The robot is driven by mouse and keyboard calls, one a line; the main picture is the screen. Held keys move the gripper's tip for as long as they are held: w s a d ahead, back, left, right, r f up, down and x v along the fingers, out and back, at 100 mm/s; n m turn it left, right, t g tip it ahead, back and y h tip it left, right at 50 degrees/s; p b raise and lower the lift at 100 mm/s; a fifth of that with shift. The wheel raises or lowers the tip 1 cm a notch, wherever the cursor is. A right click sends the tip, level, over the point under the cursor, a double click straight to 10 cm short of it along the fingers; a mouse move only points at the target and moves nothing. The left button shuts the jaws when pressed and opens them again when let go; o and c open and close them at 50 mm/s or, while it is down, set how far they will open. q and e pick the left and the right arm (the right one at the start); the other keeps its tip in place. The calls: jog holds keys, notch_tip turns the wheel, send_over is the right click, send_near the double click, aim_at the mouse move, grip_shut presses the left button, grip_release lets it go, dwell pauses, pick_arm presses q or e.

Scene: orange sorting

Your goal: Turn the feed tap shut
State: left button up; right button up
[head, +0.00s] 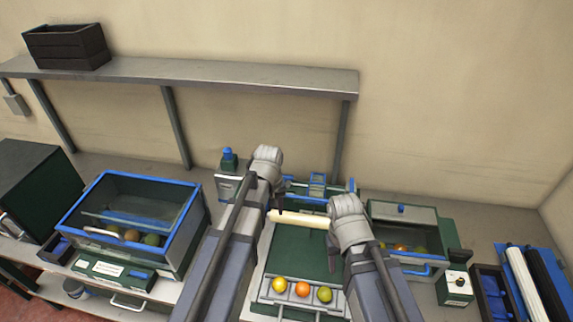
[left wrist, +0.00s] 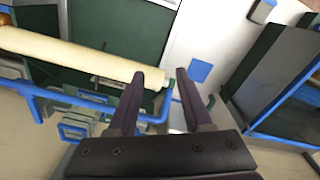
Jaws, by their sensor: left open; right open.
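I cannot make out for sure which part is the feed tap. A cream roller (head: 300,218) lies across the green sorting bed (head: 300,252), with blue bars (head: 325,190) behind it. My left gripper (head: 281,200) is over the roller's left end, partly hidden by its arm.
Several fruits, one an orange (head: 302,289), sit in the front tray. A blue-rimmed clear bin (head: 130,215) with fruit is at left; a green bin (head: 405,215) is at right. A blue-capped item (head: 228,160) stands behind my left arm. A shelf (head: 200,73) runs above.

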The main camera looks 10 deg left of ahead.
pick_arm(q)
jog(key=w+n, duration=0.4)
jog(key=w, duration=0.3)
jog(key=w+n, duration=0.4)
jog(key=w, duration=0.4)
jog(key=w+n, duration=0.4)
jog(key=w, duration=0.4)
jog(key=shift+w+a+r+g, duration=0.1)
jog(key=shift+a+r+g, duration=0.2)
jog(key=shift+a, duration=0.05)
jog(key=shift+w+n, duration=0.35)
jog(key=shift+n, duration=0.25)
pick_arm(e)
jog(key=shift+r, duration=0.35)
pick_arm(q)
jog(key=shift+s, duration=0.1)
notch_tip(320, 180, down, 8)
jog(key=b, duration=0.7)
jog(key=shift+r+b, duration=0.1)
jog(key=shift+b, duration=0.25)
pick_arm(e)
notch_tip(320, 180, down, 8)
jog(key=shift+r, duration=0.1)
pick_arm(q)
grip_shut()
